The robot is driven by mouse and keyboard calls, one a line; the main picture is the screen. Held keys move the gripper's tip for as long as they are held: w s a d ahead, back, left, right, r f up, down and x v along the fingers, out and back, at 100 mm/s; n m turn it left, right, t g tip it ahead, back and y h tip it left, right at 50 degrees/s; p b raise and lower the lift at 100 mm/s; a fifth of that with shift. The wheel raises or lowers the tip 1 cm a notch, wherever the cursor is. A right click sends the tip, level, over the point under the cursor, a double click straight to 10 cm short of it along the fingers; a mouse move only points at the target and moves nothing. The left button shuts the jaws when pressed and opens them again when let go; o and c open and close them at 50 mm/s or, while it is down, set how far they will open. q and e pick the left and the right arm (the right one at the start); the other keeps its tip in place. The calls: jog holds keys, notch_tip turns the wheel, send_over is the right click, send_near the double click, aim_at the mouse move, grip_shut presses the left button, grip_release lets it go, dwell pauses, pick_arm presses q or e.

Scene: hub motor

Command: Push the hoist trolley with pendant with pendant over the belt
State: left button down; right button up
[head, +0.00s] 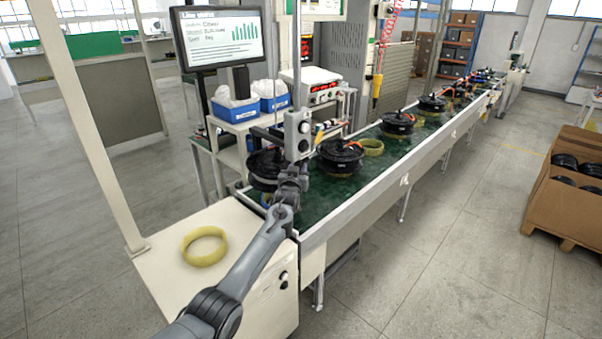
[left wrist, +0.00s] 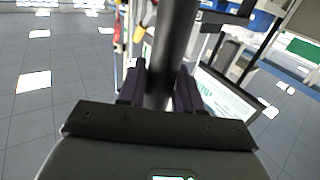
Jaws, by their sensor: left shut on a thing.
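The pendant (head: 297,134), a grey box with round buttons, hangs upright on a thin pole at the near end of the green belt (head: 335,197). The hoist trolley above it is out of view. My left gripper (head: 291,178) is at the pendant's lower end. In the left wrist view my left gripper (left wrist: 160,90) has its two dark fingers on either side of a dark upright bar (left wrist: 175,45), which looks like part of the pendant. My right gripper is not in view.
Black hub motors (head: 340,154) stand along the belt, one (head: 264,168) close left of the pendant. A yellow ring (head: 204,246) lies on the cream cabinet top. A monitor (head: 220,38) and blue bins (head: 235,108) stand left. A cardboard box (head: 545,205) is right, with clear floor between.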

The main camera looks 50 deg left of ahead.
pick_arm(q)
jog(key=shift+d+f, duration=0.1)
jog(key=shift+f, duration=0.2)
jog(key=c, duration=1.1)
grip_release()
jog(key=shift+w, duration=0.1)
jog(key=shift+c, duration=0.2)
jog(key=shift+o, duration=1.3)
jog(key=shift+w+r, duration=0.15)
jog(key=shift+r, duration=0.1)
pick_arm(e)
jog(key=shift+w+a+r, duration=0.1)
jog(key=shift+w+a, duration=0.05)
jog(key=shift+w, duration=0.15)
